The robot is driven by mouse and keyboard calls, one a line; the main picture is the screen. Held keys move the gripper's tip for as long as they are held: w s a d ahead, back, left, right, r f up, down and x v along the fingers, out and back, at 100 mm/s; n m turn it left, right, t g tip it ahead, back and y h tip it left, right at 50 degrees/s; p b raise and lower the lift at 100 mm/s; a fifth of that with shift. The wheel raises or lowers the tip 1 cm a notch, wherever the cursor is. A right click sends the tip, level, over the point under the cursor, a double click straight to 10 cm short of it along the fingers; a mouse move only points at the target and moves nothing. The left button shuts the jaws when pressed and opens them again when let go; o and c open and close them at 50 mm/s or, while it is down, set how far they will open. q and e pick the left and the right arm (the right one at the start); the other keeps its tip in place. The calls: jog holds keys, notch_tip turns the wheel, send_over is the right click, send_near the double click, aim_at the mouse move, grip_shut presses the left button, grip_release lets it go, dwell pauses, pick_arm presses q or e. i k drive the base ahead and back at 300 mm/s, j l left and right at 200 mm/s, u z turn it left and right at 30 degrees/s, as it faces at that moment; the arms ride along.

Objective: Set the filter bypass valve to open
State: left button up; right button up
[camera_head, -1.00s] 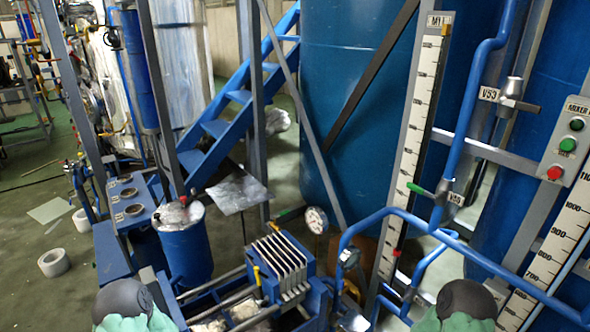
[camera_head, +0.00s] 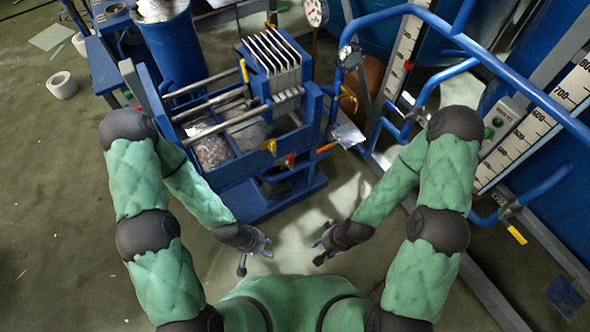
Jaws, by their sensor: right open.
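The blue filter press (camera_head: 276,85) with pale plates stands in front of me. I see a yellow lever (camera_head: 244,70) at its left side, another yellow lever (camera_head: 272,146) on its front beam, and an orange-red handle (camera_head: 291,159) beside that. I cannot tell which handle, if any, is the filter bypass valve; no label is readable. My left gripper (camera_head: 256,260) is open and empty, low in front of the press. My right gripper (camera_head: 320,249) is open and empty, to its right at similar height. Both are apart from every handle.
Blue pipes (camera_head: 520,84) run along the right, with a yellow-handled valve (camera_head: 517,234) low there. A blue drum (camera_head: 172,45) stands behind left.

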aim_at(329, 146)
jog(key=i+l, duration=0.7)
